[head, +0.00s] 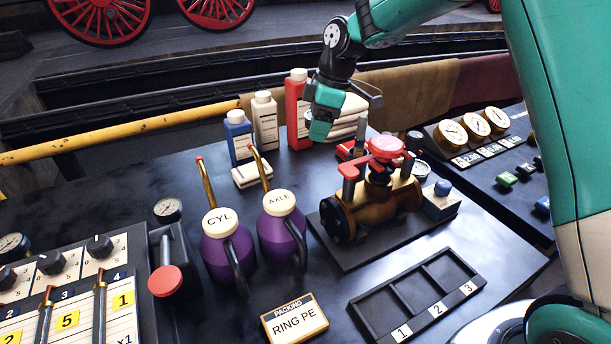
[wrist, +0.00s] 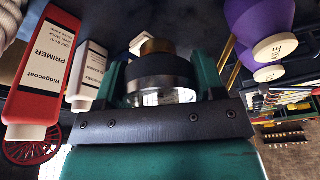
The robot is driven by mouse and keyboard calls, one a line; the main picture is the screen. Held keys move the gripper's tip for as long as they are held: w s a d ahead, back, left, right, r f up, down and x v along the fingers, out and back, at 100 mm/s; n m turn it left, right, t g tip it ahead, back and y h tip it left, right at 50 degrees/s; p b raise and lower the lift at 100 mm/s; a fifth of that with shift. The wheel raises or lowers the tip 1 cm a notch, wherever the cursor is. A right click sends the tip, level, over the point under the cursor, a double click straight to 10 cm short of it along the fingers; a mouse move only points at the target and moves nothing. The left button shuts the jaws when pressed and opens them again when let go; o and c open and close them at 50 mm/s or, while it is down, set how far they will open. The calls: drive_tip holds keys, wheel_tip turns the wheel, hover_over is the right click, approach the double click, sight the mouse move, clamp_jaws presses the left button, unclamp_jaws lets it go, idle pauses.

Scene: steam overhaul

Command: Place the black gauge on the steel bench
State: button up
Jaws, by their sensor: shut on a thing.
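My gripper (head: 323,120) is above the back of the dark bench (head: 105,212), by the bottles. In the wrist view my gripper (wrist: 160,78) has its green fingers shut on a round black-rimmed gauge (wrist: 162,68). The gauge has a clear face towards the wrist and a brass-coloured part on its far side. In the head view the held gauge is mostly hidden by the fingers. Another dark-rimmed gauge (head: 168,209) lies on the bench at left, and one more (head: 13,246) is at the far left.
A red bottle (head: 297,112), a white bottle (head: 265,122) and a blue bottle (head: 239,138) stand near my gripper. Purple oil cans (head: 227,252), a brass valve assembly (head: 375,205) and a numbered tray (head: 375,318) occupy the middle. The bench's left rear is fairly clear.

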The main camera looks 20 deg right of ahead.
sight(312, 189)
wheel_tip(312, 189, down, 15)
drive_tip(key=shift+f+p, duration=0.1)
drive_tip(key=shift+p, duration=0.55)
drive_tip(key=o, duration=1)
drive_tip(key=shift+o, duration=0.2)
drive_tip(key=w+b+v, duration=0.1)
drive_tip(key=b+v, duration=0.1)
drive_tip(key=v, duration=1)
drive_tip(key=s+a+r+m, duration=0.2)
drive_tip(key=s+a+r, duration=0.1)
drive_tip(key=s+r, duration=0.3)
drive_tip(key=s+a+r+m, duration=0.2)
drive_tip(key=s+m, duration=0.1)
drive_tip(key=s, duration=1.1)
drive_tip(key=s+a+r+m+y, duration=0.1)
drive_tip(key=s+a+m, duration=0.1)
drive_tip(key=s, duration=1.2)
drive_tip(key=shift+a+r+m+g, duration=0.35)
drive_tip(key=shift+m+g, duration=0.05)
drive_tip(key=shift+m, duration=0.1)
